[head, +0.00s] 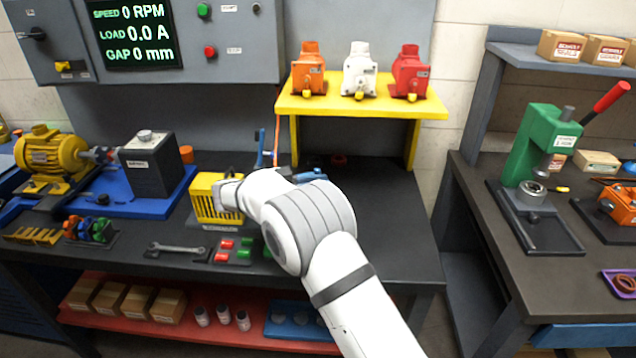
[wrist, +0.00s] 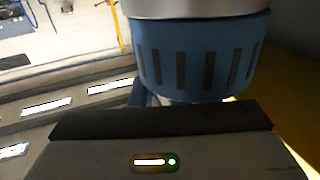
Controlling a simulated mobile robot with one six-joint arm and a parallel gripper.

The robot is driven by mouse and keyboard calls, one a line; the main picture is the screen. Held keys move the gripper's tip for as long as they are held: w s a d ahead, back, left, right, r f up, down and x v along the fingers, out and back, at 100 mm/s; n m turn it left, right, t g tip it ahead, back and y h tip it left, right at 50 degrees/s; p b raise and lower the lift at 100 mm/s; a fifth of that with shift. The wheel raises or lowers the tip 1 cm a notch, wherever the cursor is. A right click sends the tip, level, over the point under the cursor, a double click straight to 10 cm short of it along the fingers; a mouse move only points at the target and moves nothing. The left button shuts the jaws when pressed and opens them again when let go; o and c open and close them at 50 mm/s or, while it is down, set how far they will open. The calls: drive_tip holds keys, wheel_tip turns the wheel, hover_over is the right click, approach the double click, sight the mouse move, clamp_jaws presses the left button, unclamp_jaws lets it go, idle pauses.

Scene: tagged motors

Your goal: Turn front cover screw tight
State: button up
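My arm reaches over the dark bench in the head view. Its end, with my gripper (head: 228,195), is at the yellow slotted box (head: 205,197); the fingertips cannot be made out. In the wrist view a blue slotted cylinder (wrist: 195,55) fills the upper middle, above a dark bar and a grey body with a small lit strip. I cannot tell whether the cylinder is held. A yellow surface (wrist: 295,120) lies at right. A yellow motor (head: 50,155) stands on a blue base at the left of the bench. No front cover screw can be made out.
A wrench (head: 177,249) and a tray of red and green pieces (head: 232,249) lie near the bench's front edge. A yellow shelf (head: 362,103) holds orange, white and red motors. A green press (head: 540,145) stands on the right bench. The main bench's right part is clear.

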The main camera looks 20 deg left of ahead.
drive_tip(key=shift+o, duration=0.7)
drive_tip(key=shift+w+r, duration=0.1)
drive_tip(key=shift+r, duration=0.2)
drive_tip(key=shift+f, duration=0.1)
drive_tip(key=shift+s+a+f, duration=0.1)
drive_tip(key=shift+s+a, duration=0.15)
drive_tip(key=shift+a, duration=0.05)
drive_tip(key=b+v, duration=0.1)
drive_tip(key=v, duration=0.6)
drive_tip(key=shift+o, duration=0.6)
